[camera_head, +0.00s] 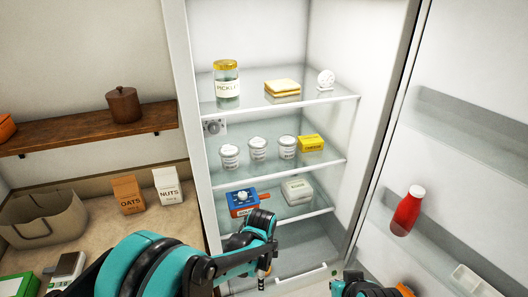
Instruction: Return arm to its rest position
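My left arm, teal and black, reaches in from the bottom left across the front of the open fridge. Its gripper (262,268) hangs in front of the lower fridge compartment, below the blue box. The fingers are small and seen edge-on, so I cannot tell whether they are open or shut. No held object is clear there. Part of my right arm (362,286) shows at the bottom edge, right of centre, in front of the fridge opening. Its fingertips cannot be made out.
The open fridge holds a pickle jar (227,84), a sandwich (282,88), several white cups, a yellow pack (311,143), a blue box (242,202) and a white container (297,191). Its open door, right, holds a red bottle (408,211). A counter with a basket (43,219) is left.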

